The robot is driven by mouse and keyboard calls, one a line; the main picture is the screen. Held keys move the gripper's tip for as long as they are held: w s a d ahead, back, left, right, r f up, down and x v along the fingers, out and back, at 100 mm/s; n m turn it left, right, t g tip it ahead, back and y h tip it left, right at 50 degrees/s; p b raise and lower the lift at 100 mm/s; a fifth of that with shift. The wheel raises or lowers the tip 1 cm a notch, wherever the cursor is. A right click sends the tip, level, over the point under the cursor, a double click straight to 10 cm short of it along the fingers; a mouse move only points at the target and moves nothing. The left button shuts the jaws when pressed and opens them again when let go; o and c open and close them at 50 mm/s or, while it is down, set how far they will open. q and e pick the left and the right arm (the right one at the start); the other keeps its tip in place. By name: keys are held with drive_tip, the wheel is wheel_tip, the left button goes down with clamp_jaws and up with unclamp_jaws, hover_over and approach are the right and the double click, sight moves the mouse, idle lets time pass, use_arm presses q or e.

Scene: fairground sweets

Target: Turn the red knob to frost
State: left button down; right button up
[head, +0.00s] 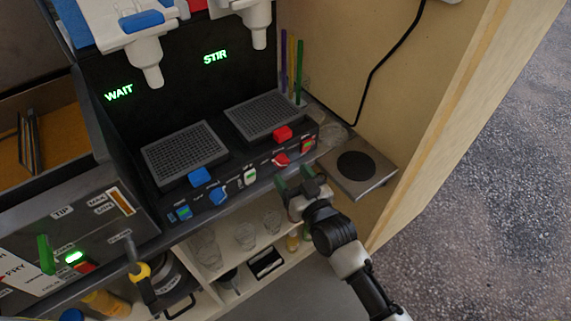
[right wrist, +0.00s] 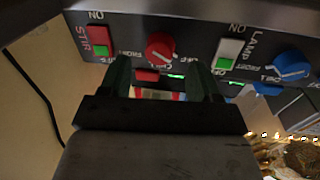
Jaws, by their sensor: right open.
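The red knob (head: 281,159) is on the front panel of the black machine, below the right-hand grated tray. In the right wrist view the red knob (right wrist: 160,46) shows upside down, with small labels around it that seem to read frost, chill and off. Which label it points at is hard to tell. My right gripper (head: 295,179) is open and empty, just in front of the panel and below the knob. In the right wrist view its two fingers (right wrist: 162,78) stand either side of the knob's line, apart from the knob. My left gripper is not in view.
A red-and-green STIR switch (right wrist: 98,40) and a white-and-green LAMP switch (right wrist: 229,52) flank the knob. A blue knob (right wrist: 290,64) is beyond the lamp switch. A hotplate (head: 357,167) sits right of the machine. Glasses (head: 245,236) stand on the shelf below.

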sight(284, 165)
drive_tip(key=shift+x, duration=1.85)
drive_tip(key=c, duration=0.9)
